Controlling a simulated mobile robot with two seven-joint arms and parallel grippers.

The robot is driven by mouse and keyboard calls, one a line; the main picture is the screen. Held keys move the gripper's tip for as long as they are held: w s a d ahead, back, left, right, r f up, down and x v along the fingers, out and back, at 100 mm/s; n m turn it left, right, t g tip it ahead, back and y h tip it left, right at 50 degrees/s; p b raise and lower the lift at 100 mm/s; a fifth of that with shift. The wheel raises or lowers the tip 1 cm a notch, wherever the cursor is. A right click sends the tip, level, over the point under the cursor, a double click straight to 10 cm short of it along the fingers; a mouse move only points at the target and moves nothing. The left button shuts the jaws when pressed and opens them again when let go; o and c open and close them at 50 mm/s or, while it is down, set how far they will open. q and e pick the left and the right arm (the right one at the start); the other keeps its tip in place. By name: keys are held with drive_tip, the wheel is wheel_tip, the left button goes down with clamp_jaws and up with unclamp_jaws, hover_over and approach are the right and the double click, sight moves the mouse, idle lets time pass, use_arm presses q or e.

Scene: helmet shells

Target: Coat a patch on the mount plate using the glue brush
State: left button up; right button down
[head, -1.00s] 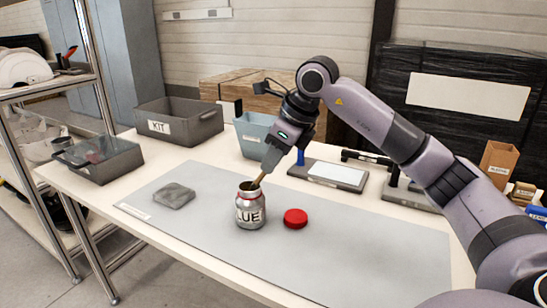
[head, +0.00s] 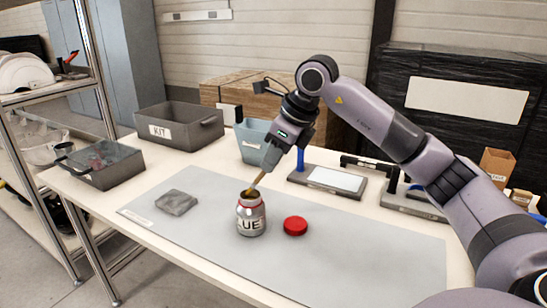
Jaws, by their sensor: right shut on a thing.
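The glue jar (head: 251,217), silver and labelled, stands open and upright on the grey mat. Its red lid (head: 295,226) lies on the mat to the right of the jar. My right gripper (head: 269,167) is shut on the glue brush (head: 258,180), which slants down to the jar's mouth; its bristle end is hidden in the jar. A flat base with a pale plate (head: 334,179) and a blue upright part lies behind the mat; it may be the mount plate. My left gripper is not in view.
A tool fixture (head: 410,199) stands at right. The mat's front right is clear.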

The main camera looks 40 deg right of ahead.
wheel_tip(320, 180, up, 3)
drive_tip(key=shift+f+p, duration=0.2)
drive_tip(key=shift+p, duration=0.75)
drive_tip(key=shift+r+p, duration=0.85)
drive_tip(key=shift+r, duration=0.05)
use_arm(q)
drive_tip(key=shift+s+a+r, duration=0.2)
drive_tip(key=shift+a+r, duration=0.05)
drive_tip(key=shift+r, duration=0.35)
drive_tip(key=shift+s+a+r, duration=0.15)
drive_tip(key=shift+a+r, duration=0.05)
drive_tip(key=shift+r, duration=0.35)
use_arm(e)
drive_tip(key=shift+f, duration=0.1)
